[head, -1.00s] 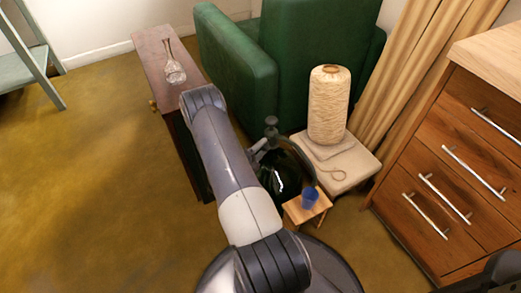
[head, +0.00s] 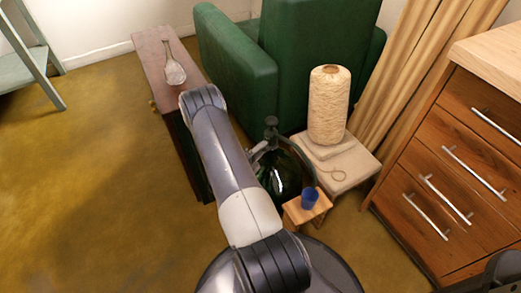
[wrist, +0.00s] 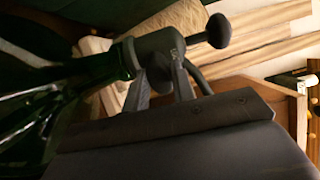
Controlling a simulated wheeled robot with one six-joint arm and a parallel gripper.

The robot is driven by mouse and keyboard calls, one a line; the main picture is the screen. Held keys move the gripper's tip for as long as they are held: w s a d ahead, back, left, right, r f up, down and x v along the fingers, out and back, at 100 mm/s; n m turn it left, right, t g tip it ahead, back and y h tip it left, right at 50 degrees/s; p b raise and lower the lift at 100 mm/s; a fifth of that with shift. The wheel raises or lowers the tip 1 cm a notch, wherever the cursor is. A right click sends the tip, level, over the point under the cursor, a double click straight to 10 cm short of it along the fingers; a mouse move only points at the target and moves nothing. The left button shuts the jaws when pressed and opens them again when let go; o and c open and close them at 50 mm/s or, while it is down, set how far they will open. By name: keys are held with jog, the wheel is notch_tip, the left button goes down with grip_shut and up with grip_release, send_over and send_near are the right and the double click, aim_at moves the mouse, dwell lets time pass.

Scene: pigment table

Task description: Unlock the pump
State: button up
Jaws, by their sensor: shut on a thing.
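The pump (head: 271,122) is a dark fitting with a round top knob on the neck of a green glass bottle (head: 283,178), between the armchair and the stool. In the wrist view the pump (wrist: 218,30) lies sideways, its top knob pointing right, with the green bottle (wrist: 100,62) at left. A second, smaller dark knob sits at the pump's side. My gripper (wrist: 159,76) is shut on this side knob, with a grey finger on either side of it. In the head view my arm hides most of the gripper.
A small wooden stool with a blue cup (head: 310,198) stands close right of the bottle. A pale table (head: 350,172) holds a large twine spool (head: 329,105). A green armchair (head: 235,75) is behind. A narrow bench (head: 150,50) bears a glass flask (head: 174,72).

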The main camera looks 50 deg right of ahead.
jog(key=shift+s+m+t+y+b, duration=0.1)
jog(key=shift+m+t+y+b, duration=0.25)
jog(key=shift+m+b, duration=1.7)
jog(key=shift+m+t+y+b, duration=0.3)
jog(key=shift+m+b, duration=0.45)
jog(key=shift+m, duration=2.55)
jog(key=shift+s+m+t+y+b, duration=0.1)
jog(key=shift+m+t+y+b, duration=0.2)
jog(key=shift+m+b, duration=1.75)
jog(key=shift+m+p, duration=0.6)
jog(key=shift+m, duration=0.1)
jog(key=o, duration=1)
jog(key=shift+w+r, duration=0.1)
jog(key=shift+a, duration=0.1)
jog(key=p+v, duration=0.2)
jog(key=v, duration=0.8)
jog(key=shift+a+p, duration=0.3)
jog(key=shift+p, duration=0.1)
